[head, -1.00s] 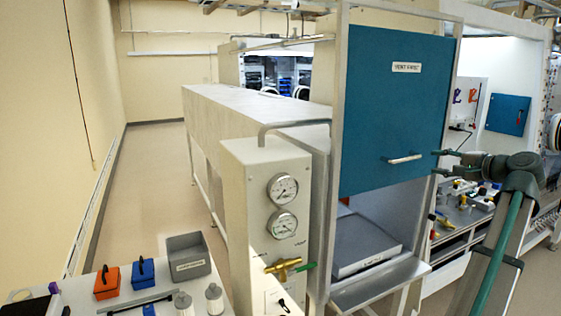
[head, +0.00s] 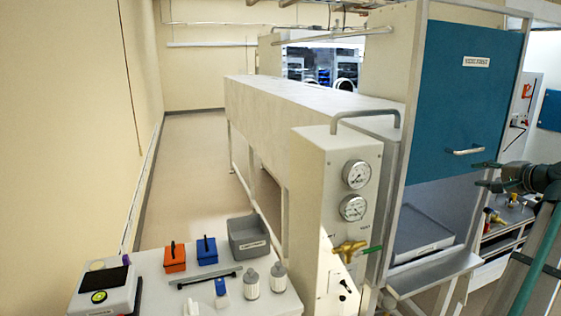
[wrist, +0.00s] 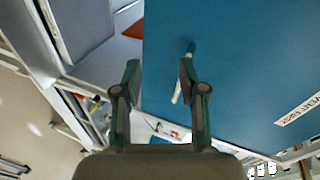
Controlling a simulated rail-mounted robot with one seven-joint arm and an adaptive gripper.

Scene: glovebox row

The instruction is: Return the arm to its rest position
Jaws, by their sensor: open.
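My gripper (head: 484,174) is at the right of the head view, in front of the blue door (head: 462,105) and close to its lower right corner. In the wrist view my gripper (wrist: 158,80) shows two green fingers spread apart with nothing between them. The blue door fills much of the wrist view (wrist: 235,60). Its pale handle (head: 467,151) is just left of the fingers in the head view. In the wrist view the handle (wrist: 183,75) shows near the right finger; I cannot tell whether they touch. The door is raised, with the chamber tray (head: 420,240) visible below it.
A cabinet with two gauges (head: 355,190) and a brass valve (head: 349,249) stands left of the chamber. A white table (head: 150,275) at front left holds a grey bin (head: 248,238), an orange box (head: 174,258) and a blue box (head: 207,251). The left aisle floor (head: 190,165) is clear.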

